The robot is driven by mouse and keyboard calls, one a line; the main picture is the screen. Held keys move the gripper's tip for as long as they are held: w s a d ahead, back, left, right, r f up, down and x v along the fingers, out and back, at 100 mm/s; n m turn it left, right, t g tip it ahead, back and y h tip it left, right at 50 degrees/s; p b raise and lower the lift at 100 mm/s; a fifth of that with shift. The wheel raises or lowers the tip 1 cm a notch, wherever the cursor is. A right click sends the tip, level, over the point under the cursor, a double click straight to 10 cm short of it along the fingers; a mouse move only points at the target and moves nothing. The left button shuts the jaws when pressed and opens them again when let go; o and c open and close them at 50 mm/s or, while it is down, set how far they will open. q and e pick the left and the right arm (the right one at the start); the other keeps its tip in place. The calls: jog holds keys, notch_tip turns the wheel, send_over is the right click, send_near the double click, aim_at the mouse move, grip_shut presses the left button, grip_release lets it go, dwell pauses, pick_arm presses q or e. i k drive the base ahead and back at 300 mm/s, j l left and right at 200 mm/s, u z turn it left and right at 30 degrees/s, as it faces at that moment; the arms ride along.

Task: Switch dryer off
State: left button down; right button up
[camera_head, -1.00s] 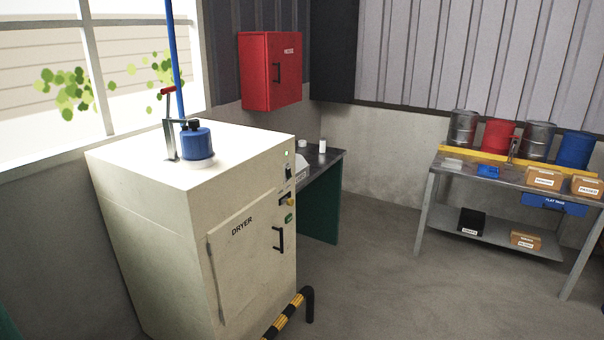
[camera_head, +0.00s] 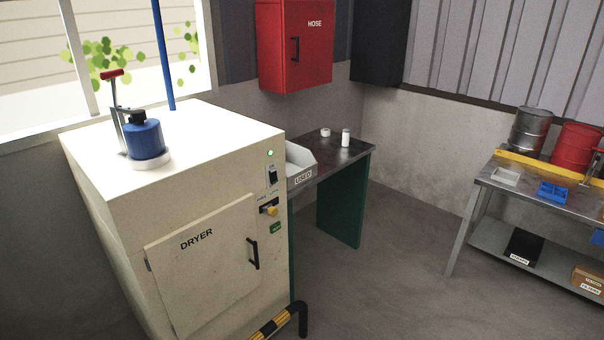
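The dryer (camera_head: 110,225) is a cream cabinet at the left with a shut front door (camera_head: 205,265) marked DRYER and a black handle (camera_head: 252,253). On the right strip of its front is a black switch (camera_head: 272,176). A small green light (camera_head: 270,153) glows above the switch. Below it are a yellow knob (camera_head: 271,210) and a green label or button (camera_head: 275,228). The switch's exact position is too small to tell. Neither of my grippers shows in the view.
A blue pump-like device (camera_head: 143,140) stands on the dryer top. A black and yellow rail (camera_head: 285,322) is low in front of the dryer. A dark table (camera_head: 340,160) with a USED tray (camera_head: 303,180) stands beside it. A metal bench (camera_head: 560,200) is at right; floor between is clear.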

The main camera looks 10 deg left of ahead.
aim_at(273, 176)
jog(key=i+l, duration=0.2)
jog(key=l, duration=0.15)
jog(key=i+l, duration=0.2)
jog(key=l, duration=0.15)
jog(key=i+l+u, duration=0.1)
jog(key=i+l, duration=0.35)
jog(key=l, duration=0.25)
jog(key=i+l, duration=0.2)
jog(key=l, duration=0.15)
jog(key=u, duration=0.05)
